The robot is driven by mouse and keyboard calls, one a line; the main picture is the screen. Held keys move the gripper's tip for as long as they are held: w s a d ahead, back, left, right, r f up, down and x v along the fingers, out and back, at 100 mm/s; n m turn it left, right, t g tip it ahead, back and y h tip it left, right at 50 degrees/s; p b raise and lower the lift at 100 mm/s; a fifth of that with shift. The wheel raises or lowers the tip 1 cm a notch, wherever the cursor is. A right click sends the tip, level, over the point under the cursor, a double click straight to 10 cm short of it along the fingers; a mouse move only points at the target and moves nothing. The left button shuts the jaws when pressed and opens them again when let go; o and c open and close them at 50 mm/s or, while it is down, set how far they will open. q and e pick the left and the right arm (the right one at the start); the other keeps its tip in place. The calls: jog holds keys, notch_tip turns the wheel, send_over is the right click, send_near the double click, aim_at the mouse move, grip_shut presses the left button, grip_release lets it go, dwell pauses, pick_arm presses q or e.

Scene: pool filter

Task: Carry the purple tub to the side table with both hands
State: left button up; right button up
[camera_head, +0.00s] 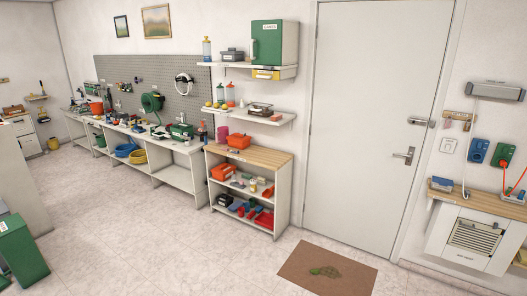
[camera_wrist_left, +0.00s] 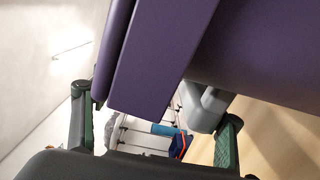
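The purple tub (camera_wrist_left: 160,55) shows only in the left wrist view, as large purple faces filling the top and right. Its whole shape is cut off. My left gripper (camera_wrist_left: 155,125) has its two green-padded fingers spread wide, with a purple part reaching down between them. Gaps show beside that part, so the fingers do not look closed on it. No tub and no gripper show in the head view. My right gripper is out of view. I cannot tell which piece of furniture is the side table.
In the head view, a wood-topped shelf unit (camera_head: 263,157) stands left of a closed white door (camera_head: 370,120). A brown doormat (camera_head: 325,273) lies before the door. A long workbench (camera_head: 168,147) lines the back wall. A green box (camera_head: 20,250) stands front left. The middle floor is clear.

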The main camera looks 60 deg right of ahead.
pick_arm(q)
jog(key=shift+o, duration=0.9)
jog(key=shift+f, duration=1.35)
dwell(1.8)
jog(key=o, duration=0.4)
jog(key=shift+c, duration=0.2)
jog(key=o, duration=0.5)
jog(key=shift+c, duration=0.2)
jog(key=shift+f, duration=0.15)
jog(key=shift+c, duration=0.4)
jog(key=c, duration=0.3)
jog(key=shift+s, duration=0.1)
jog(key=s, duration=0.7)
jog(key=shift+s, duration=0.15)
dwell(0.4)
